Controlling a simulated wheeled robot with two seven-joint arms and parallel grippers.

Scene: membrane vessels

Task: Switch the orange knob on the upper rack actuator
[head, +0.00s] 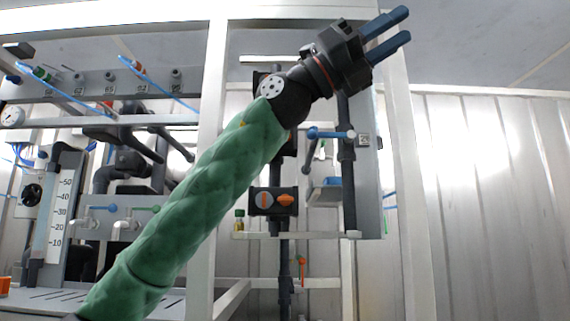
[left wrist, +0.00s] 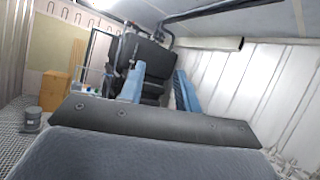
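My left gripper (head: 404,27) is raised at the top of the head view, above and right of the rack's actuators. Its two blue fingers are apart with nothing between them; the left wrist view (left wrist: 160,88) also shows the gap. A dark actuator box (head: 259,209) on the rack carries an orange knob (head: 286,199) and a round orange-marked dial (head: 265,200). Other dark parts higher on the same pipe are mostly hidden behind my left arm, so I cannot tell whether another orange knob is there. My right gripper is not in view.
A blue-handled valve (head: 330,134) is on the pipework right of my arm. A white frame post (head: 408,200) stands further right. A numbered gauge (head: 62,210) and several small valves are at left. The corrugated wall (head: 490,190) at right has clear space before it.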

